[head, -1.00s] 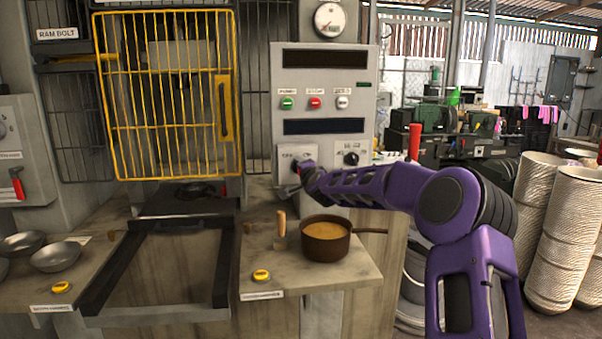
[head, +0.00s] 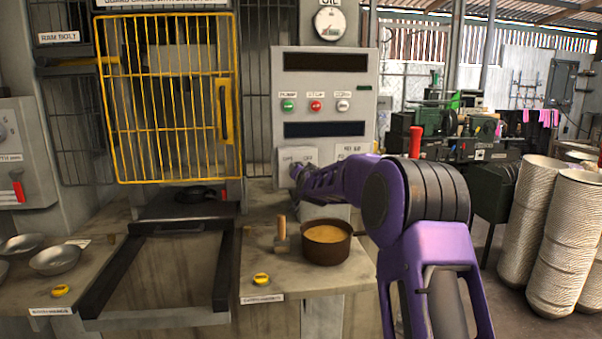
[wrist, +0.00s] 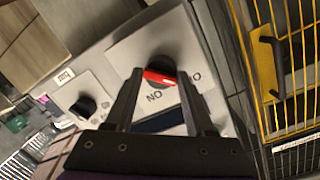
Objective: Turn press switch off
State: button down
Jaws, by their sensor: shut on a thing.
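The press switch is a black rotary knob with a red bar (wrist: 160,77) on a light grey plate (wrist: 150,45) in the wrist view. An "ON" mark, upside down, sits by the knob, and another, partly hidden mark lies to its right. The red bar lies slightly tilted across the picture. My gripper (wrist: 158,84) has one finger on each side of the knob and is shut on it. In the head view my gripper (head: 298,173) is at the switch plate (head: 291,156), below the press panel (head: 324,112), and covers the knob.
A second black knob (wrist: 82,107) sits beside the switch in the wrist view. Below my arm, a brown pot (head: 326,247) and a wooden-handled tool (head: 281,238) stand on the bench. A yellow cage door (head: 166,100) is to the left of the panel.

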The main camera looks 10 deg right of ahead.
jog(key=shift+r, duration=0.3)
jog(key=shift+c, duration=1.4)
grip_release()
jog(key=shift+a, duration=0.1)
jog(key=shift+f, duration=0.2)
jog(key=s+r+b, duration=0.2)
jog(key=s, duration=1.5)
jog(key=shift+s+r, duration=0.1)
